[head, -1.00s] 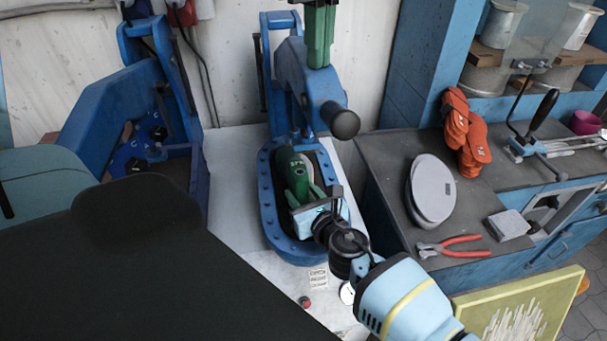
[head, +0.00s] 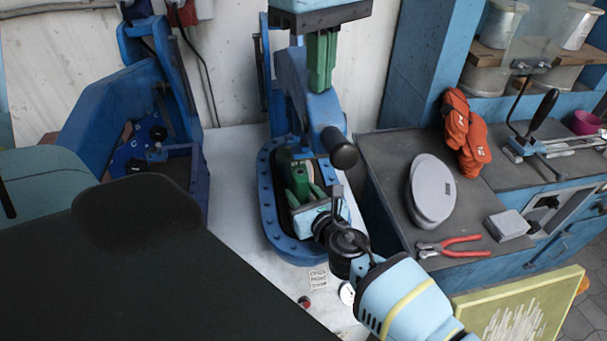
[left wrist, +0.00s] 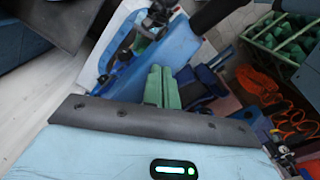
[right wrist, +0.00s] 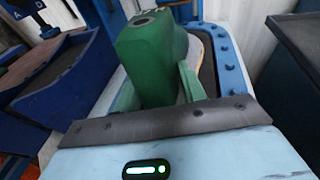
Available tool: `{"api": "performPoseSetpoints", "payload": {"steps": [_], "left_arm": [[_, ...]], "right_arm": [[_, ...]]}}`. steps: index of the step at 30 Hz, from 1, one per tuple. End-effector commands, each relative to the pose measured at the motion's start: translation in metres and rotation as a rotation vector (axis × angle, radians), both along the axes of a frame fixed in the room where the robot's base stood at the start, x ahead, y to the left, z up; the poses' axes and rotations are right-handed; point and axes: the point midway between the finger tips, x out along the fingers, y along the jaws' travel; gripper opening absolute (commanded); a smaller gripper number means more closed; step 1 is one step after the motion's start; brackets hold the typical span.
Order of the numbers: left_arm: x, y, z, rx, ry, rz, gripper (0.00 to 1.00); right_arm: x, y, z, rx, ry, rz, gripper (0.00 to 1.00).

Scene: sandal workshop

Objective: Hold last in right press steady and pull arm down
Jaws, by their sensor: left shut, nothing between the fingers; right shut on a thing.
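The right press (head: 275,230) is blue, with an oval bed rimmed with bolts. My right gripper (head: 308,190) is shut on the last. My left gripper (head: 321,85) is shut and empty, its green fingers against or just above the pull arm; contact is unclear. These fingers also show in the left wrist view (left wrist: 162,85).
Another blue press (head: 120,110) stands at left. A dark panel (head: 130,270) fills the lower left.

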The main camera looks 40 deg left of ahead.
Motion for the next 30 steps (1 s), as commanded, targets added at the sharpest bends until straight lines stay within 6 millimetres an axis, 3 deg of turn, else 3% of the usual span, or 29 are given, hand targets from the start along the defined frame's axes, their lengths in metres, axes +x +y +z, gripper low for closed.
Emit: {"api": "performPoseSetpoints", "payload": {"steps": [10, 30], "left_arm": [[-0.004, -0.004, -0.018, 0.001, 0.003, 0.0, 0.0], [-0.006, -0.007, -0.029, 0.001, 0.004, -0.001, 0.0]], "right_arm": [[-0.001, 0.0, -0.002, -0.001, 0.003, 0.001, 0.28], [0.0, 0.0, -0.002, -0.001, 0.003, 0.001, 0.28]]}}
